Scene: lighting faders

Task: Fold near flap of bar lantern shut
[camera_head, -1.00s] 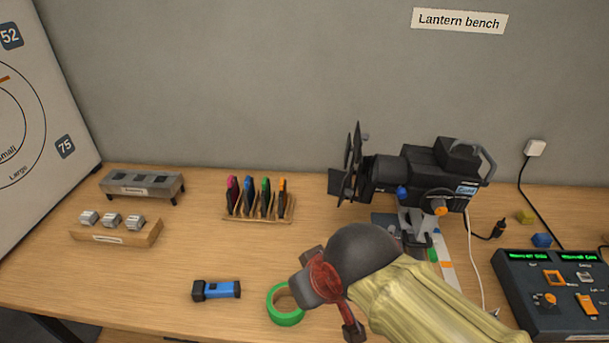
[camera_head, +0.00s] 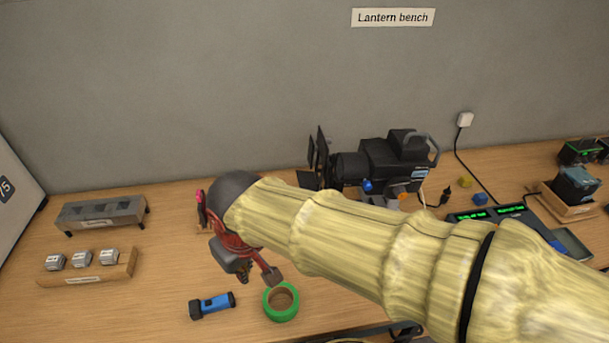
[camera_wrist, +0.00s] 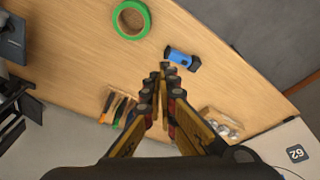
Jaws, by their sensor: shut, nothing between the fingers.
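The black bar lantern (camera_head: 385,160) stands at the back of the bench with its lens end facing left. Its dark flaps (camera_head: 316,158) stick out at that end; which one is the near flap I cannot tell for sure, and my arm partly covers the lower part of the lantern. In the wrist view, dark parts of the lantern (camera_wrist: 12,105) show at the left edge. My gripper (camera_wrist: 164,72) is shut and empty, above the bench, pointing down. In the head view it is left of the lantern and apart from the flaps.
A green tape roll (camera_head: 281,302) and a blue torch (camera_head: 212,305) lie near the front. A marker rack, mostly hidden by my arm, shows in the wrist view (camera_wrist: 117,106). A wooden block with silver pieces (camera_head: 85,270) and a grey stand (camera_head: 100,212) are left. A fader console (camera_head: 500,215) is right.

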